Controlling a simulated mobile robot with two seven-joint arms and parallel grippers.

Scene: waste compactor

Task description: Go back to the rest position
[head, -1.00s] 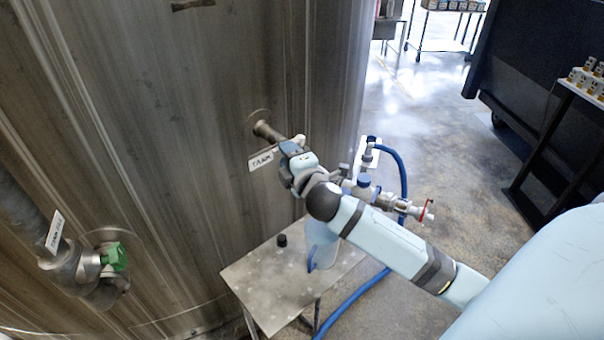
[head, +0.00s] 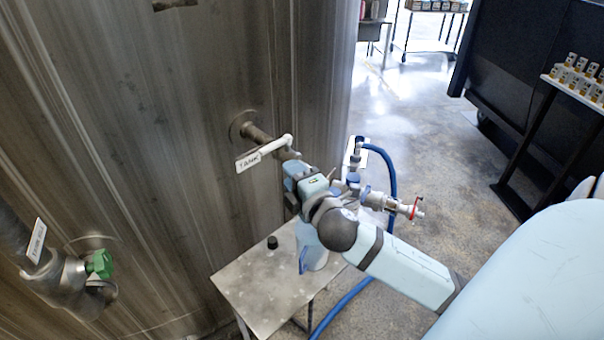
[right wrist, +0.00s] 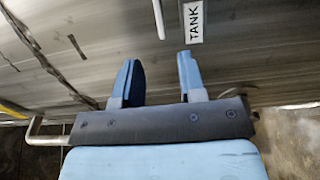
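My right gripper (head: 292,170) is in front of the metal tank, just below and to the right of the tank pipe (head: 258,134) with its white lever handle (head: 276,144). In the right wrist view my right gripper (right wrist: 160,82) has its two blue fingers apart, with nothing between them. The TANK label (head: 248,161) hangs by the pipe and also shows beyond the fingers in the right wrist view (right wrist: 193,22). My left gripper is not in view.
A small metal table (head: 262,295) stands below my right arm, with a black cap (head: 272,242) on it. A blue hose (head: 392,185) and a valve fitting (head: 400,206) are close to the arm's right. A green-handled valve (head: 99,264) is at lower left. Open floor (head: 430,130) lies behind.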

